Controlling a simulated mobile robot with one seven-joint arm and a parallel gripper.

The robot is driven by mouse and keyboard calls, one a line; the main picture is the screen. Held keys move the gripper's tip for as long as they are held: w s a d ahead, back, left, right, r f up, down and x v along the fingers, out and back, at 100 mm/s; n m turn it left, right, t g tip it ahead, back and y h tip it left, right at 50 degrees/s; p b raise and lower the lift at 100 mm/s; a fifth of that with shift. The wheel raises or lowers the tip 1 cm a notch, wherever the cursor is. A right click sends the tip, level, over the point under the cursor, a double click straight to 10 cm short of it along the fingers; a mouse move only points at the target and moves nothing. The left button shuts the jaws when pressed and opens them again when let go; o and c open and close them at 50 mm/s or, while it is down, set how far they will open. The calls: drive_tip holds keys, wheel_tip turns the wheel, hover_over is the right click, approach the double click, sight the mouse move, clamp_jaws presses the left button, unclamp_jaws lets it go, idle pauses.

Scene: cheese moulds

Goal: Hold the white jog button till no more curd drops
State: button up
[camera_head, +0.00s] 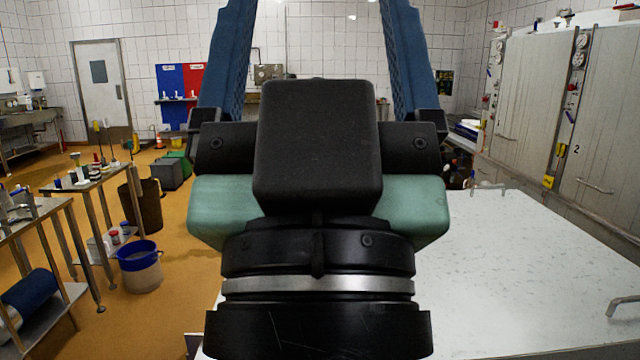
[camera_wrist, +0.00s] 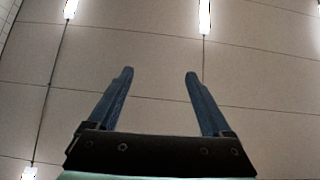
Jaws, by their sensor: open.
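My gripper (camera_wrist: 158,74) is open and empty, its two blue fingers spread apart and pointing up at the ceiling in the wrist view. In the head view my gripper (camera_head: 312,15) fills the middle, with its fingers running off the top edge. I cannot make out a white jog button or any curd in either view. A small grey box (camera_head: 267,72) on the far wall shows between the fingers; its details are too small to tell.
A pale worktop (camera_head: 530,270) spreads at the right, beside tall steel cabinets (camera_head: 540,90). Steel tables with tools and a blue-rimmed bucket (camera_head: 139,270) stand at the left. A dark bin (camera_head: 145,205) stands behind.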

clamp_jaws()
idle(1.4)
